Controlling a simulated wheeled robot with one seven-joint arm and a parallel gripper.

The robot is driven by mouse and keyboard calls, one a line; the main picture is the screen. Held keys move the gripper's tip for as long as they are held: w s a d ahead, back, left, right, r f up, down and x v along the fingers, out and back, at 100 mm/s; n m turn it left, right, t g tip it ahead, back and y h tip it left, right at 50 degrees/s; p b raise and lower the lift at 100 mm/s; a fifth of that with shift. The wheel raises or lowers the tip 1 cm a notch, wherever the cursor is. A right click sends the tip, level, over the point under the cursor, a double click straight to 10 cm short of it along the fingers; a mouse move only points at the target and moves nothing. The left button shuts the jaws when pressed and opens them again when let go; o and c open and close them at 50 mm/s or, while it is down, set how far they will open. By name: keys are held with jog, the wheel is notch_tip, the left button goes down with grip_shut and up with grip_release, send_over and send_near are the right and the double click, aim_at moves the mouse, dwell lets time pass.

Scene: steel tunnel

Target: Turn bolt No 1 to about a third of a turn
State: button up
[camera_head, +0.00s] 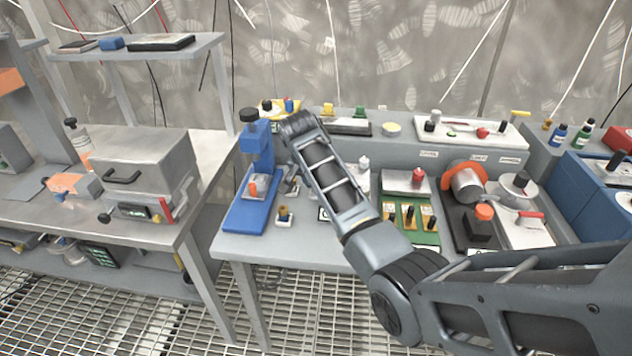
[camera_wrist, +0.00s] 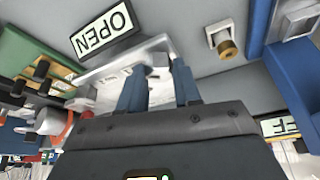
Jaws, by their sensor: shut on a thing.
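In the wrist view, my gripper (camera_wrist: 159,68) has its two blue-grey fingers over a white panel (camera_wrist: 102,76). A small whitish part (camera_wrist: 158,60) shows between the fingertips. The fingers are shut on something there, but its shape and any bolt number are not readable. In the head view my arm hides most of the gripper and what it holds. A brass knob on a small white plate (camera_wrist: 226,46) stands apart from the fingers; it also shows in the head view (camera_head: 284,214). I cannot tell which part is bolt No 1.
An OPEN sign (camera_wrist: 102,29) stands beside the white panel. A blue stand (camera_head: 252,212) is left of my arm. A green board (camera_head: 424,236) with black and yellow parts and an orange-ringed cylinder (camera_head: 467,184) are to the right. A gap separates the left bench (camera_head: 170,228).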

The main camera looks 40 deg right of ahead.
jog(key=o, duration=1.1)
jog(key=shift+c, duration=0.2)
jog(key=b+v, duration=0.1)
jog(key=v, duration=0.7)
jog(key=shift+f, duration=0.1)
